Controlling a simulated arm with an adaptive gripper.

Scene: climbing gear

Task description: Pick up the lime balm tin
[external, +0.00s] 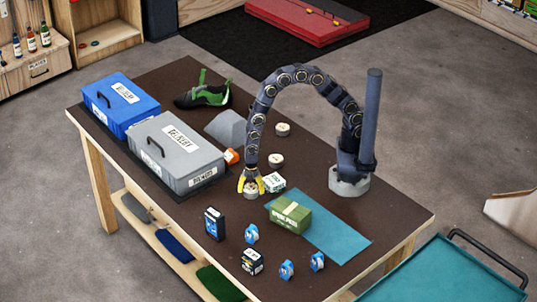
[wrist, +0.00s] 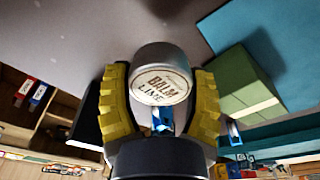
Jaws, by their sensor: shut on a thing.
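My gripper (external: 250,182) points down over the dark table, near its middle, with its yellow fingers shut on the lime balm tin (external: 250,190). In the wrist view the tin (wrist: 165,57) is a round grey metal tin with a cream label reading "BALM" and "LIME". It sits between the two yellow fingers of my gripper (wrist: 160,92), one on each side. I cannot tell whether the tin still touches the table. Two similar round tins stand behind my gripper, one farther back (external: 282,129) and one nearer (external: 276,159).
A grey case (external: 190,175) is left. A green box (external: 290,217) stands on a teal mat (external: 340,242). Several small blue items are in front.

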